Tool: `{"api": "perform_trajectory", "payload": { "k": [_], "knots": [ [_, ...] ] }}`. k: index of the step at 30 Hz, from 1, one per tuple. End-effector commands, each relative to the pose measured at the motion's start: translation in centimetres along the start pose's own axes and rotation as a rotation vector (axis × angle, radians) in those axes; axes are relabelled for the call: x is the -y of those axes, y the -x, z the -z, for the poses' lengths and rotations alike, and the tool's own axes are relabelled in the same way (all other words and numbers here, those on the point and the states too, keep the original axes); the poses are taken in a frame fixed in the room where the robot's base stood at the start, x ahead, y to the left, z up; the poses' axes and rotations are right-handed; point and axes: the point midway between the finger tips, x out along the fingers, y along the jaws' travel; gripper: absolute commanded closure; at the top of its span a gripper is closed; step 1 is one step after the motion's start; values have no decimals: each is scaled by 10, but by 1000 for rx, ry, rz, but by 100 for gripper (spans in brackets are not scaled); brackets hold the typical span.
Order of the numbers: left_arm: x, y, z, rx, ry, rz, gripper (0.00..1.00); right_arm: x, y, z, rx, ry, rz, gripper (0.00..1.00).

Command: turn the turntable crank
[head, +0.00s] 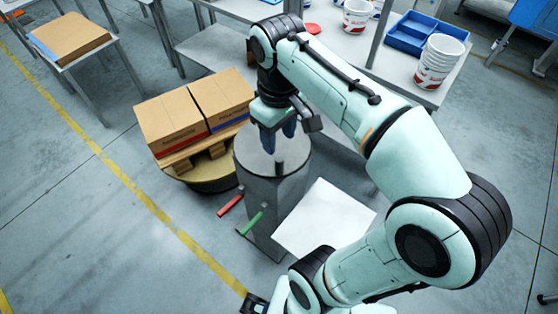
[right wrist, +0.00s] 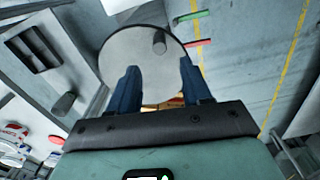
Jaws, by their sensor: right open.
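The crank is a round grey disc (head: 258,160) on top of a grey pedestal (head: 270,200), with a short upright knob (head: 279,167) near its rim. My right gripper (head: 279,137) points down over the disc, open, its dark blue fingers apart. In the right wrist view the disc (right wrist: 128,55) lies beyond the fingertips and the knob (right wrist: 159,42) shows between and past them, not gripped. The turntable (head: 212,185) is a low round base left of the pedestal. It carries a wooden pallet (head: 178,163) with two cardboard boxes (head: 172,123). I cannot make out my left gripper.
A red handle (head: 230,204) and a green handle (head: 251,222) stick out low from the pedestal. A white panel (head: 325,218) is at its right. A table with white buckets (head: 438,65) and a blue bin (head: 405,35) stands behind.

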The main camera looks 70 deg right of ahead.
Motion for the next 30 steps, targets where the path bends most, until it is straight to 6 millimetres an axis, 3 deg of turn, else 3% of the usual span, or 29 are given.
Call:
{"api": "perform_trajectory", "payload": {
  "k": [9,15,28,29,30],
  "knots": [
    [6,-15,-2,6,2,2,4,0,-71,-1,5,-1,1,52],
    [8,-20,-2,7,2,2,4,0,-99,0,2,0,1,52],
    [8,-21,-2,8,2,2,4,0,-109,0,0,0,1,52],
    [8,-21,-2,8,2,2,4,0,-109,0,0,0,1,55],
    [8,-21,-2,8,2,2,4,0,-109,0,0,0,1,68]
  ]
}}
